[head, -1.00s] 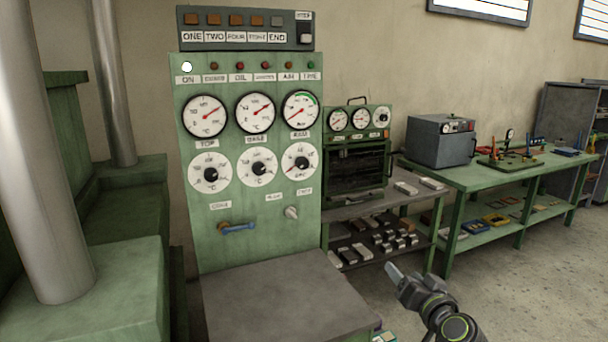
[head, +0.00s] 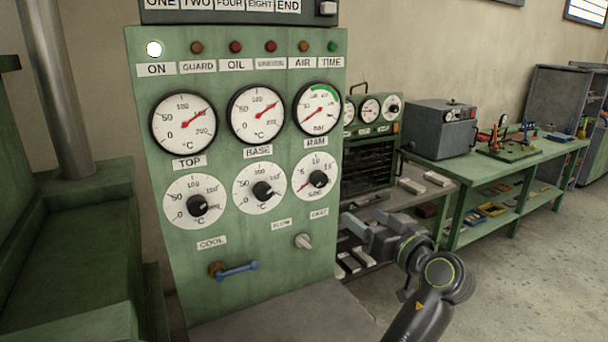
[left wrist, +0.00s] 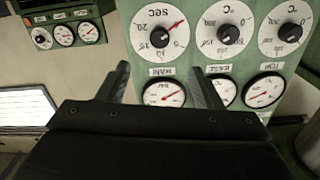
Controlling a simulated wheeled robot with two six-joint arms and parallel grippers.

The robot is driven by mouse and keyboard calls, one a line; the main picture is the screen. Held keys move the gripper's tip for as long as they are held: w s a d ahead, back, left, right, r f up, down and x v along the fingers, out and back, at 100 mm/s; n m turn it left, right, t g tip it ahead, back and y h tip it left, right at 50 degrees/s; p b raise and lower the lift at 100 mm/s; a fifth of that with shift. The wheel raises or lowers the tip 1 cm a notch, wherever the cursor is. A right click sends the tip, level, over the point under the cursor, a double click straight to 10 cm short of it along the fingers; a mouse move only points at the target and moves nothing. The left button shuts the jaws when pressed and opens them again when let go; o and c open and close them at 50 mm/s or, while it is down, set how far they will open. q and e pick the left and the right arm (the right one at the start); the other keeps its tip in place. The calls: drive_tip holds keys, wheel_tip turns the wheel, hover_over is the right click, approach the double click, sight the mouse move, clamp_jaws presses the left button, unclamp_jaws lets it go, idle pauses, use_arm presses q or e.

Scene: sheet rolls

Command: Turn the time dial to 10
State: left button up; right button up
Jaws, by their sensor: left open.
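The time dial (head: 318,178) is the rightmost of the lower row on the green panel, a white face marked "sec" with a black knob. Its red pointer points down and left, near the low end of the scale. My left gripper (head: 362,214) is open and empty, below and right of the dial, apart from it in the head view. In the left wrist view the time dial (left wrist: 160,37) shows upside down, just beyond the two spread fingers (left wrist: 160,70). My right gripper is not in view.
Two similar dials, TOP (head: 196,205) and BASE (head: 262,190), sit left of it. Gauges (head: 318,108) are above. A small knob (head: 303,241) and a blue-handled lever (head: 235,269) are below. A small green instrument box (head: 370,150) and a bench (head: 500,165) stand to the right.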

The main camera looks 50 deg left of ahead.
use_arm(q)
drive_tip(key=p, duration=0.5)
approach(322, 183)
drive_tip(key=a, duration=0.2)
drive_tip(key=p+x, duration=0.1)
drive_tip(key=x, duration=0.4)
drive_tip(key=shift+w+a+r+p, duration=0.2)
drive_tip(key=shift+w+a+p, duration=0.1)
drive_tip(key=shift+p, duration=0.1)
drive_tip(key=shift+w+a+f, duration=0.15)
drive_tip(key=shift+w+a, duration=0.05)
drive_tip(key=shift+a, duration=0.45)
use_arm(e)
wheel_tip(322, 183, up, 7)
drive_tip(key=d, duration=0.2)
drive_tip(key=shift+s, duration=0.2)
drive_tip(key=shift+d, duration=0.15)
use_arm(q)
drive_tip(key=c, duration=1)
